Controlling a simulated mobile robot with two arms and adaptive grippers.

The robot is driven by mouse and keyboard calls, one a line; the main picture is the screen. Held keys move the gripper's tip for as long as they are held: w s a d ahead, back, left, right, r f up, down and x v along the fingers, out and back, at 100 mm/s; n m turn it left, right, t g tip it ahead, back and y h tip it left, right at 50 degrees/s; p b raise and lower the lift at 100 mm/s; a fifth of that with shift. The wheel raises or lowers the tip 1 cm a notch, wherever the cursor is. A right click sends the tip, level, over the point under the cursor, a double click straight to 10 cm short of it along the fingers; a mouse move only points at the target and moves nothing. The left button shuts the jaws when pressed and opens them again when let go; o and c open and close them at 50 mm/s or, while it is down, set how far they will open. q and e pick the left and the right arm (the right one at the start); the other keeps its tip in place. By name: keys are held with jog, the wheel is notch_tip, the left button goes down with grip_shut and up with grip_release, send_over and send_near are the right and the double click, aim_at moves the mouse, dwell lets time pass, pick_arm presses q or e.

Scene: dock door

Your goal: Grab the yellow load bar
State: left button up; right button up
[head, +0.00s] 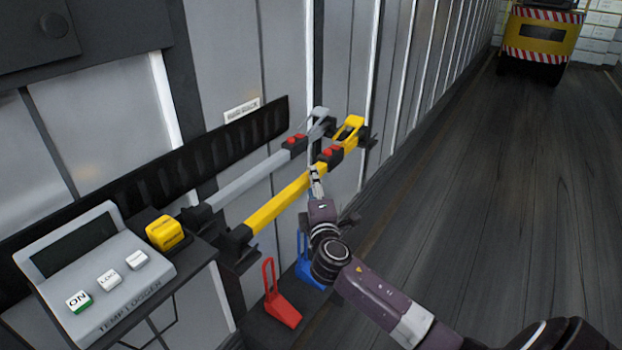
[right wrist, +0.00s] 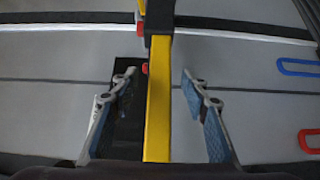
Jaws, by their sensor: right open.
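The yellow load bar (head: 281,202) rests in a black wall bracket, parallel to and in front of a grey bar. It has a red-and-black part and a yellow handle at its far end. My right gripper (head: 315,180) is at the bar, near the red-and-black part. In the right wrist view the yellow bar (right wrist: 158,100) runs between the two open fingers of my right gripper (right wrist: 158,88), with a gap on each side. My left gripper does not show in either view.
The grey bar (head: 250,178) lies just behind, close to the wall. A temp logger (head: 95,275) and a yellow box (head: 165,233) stand at left. Red (head: 281,298) and blue (head: 308,268) handled pieces sit below. The floor (head: 500,190) at right is clear up to a yellow vehicle (head: 541,38).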

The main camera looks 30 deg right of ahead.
jog(key=shift+x, duration=1.15)
jog(key=shift+f, duration=0.1)
grip_shut()
jog(key=shift+r, duration=0.2)
